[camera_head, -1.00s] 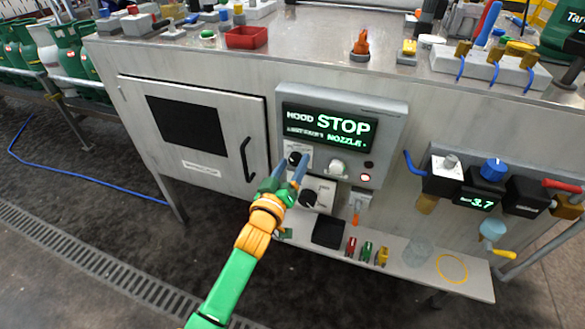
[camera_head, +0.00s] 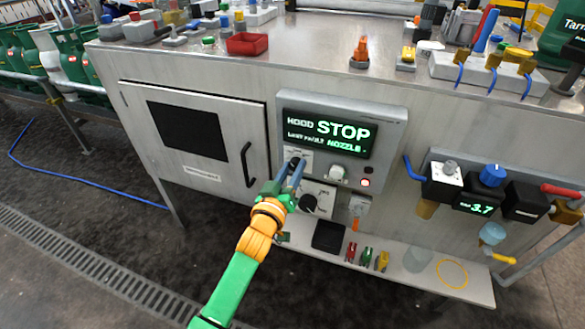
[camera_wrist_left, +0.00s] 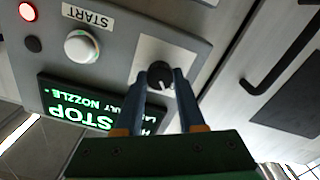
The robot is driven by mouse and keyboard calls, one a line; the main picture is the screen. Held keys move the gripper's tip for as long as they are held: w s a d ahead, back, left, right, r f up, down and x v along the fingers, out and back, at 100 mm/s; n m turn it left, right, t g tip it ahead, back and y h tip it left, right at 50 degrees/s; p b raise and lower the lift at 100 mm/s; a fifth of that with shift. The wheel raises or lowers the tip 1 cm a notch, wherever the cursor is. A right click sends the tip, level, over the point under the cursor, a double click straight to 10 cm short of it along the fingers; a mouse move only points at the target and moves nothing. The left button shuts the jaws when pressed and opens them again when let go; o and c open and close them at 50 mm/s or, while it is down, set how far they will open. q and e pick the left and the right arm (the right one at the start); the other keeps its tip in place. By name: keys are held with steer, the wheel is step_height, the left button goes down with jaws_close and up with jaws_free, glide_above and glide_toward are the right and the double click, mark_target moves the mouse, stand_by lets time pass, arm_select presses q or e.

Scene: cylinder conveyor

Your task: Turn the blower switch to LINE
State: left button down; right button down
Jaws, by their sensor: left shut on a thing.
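A small black rotary knob (camera_wrist_left: 159,73) sits on a white plate on the grey control panel (camera_head: 392,118). Its label is too small or hidden to read. My left gripper (camera_head: 294,165) reaches up to the panel from below, and its two blue fingers are shut on this knob, one on each side. The wrist view (camera_wrist_left: 163,88) shows the fingertips against the knob and a pale pointer mark on its face. The lit display (camera_head: 328,130) above reads HOOD STOP and NOZZLE in green. My right gripper is not in view.
A white START button (camera_wrist_left: 82,46) and a lit red lamp (camera_wrist_left: 27,12) are beside the knob. A second black knob (camera_head: 308,203) is just below my gripper. A cabinet door with a black handle (camera_head: 248,164) is to the left. A shelf (camera_head: 405,262) holds small coloured items below.

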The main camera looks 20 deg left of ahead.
arm_select(q)
steer(key=m+p, duration=0.1)
steer(key=m, duration=0.3)
steer(key=shift+m+p, duration=0.45)
steer(key=shift+m, duration=1.35)
steer(key=shift+f, duration=0.1)
steer(key=c, duration=0.5)
jaws_free()
steer(key=shift+s, duration=0.1)
steer(key=s+p, duration=0.1)
steer(key=s, duration=0.6)
steer(key=shift+a, duration=0.1)
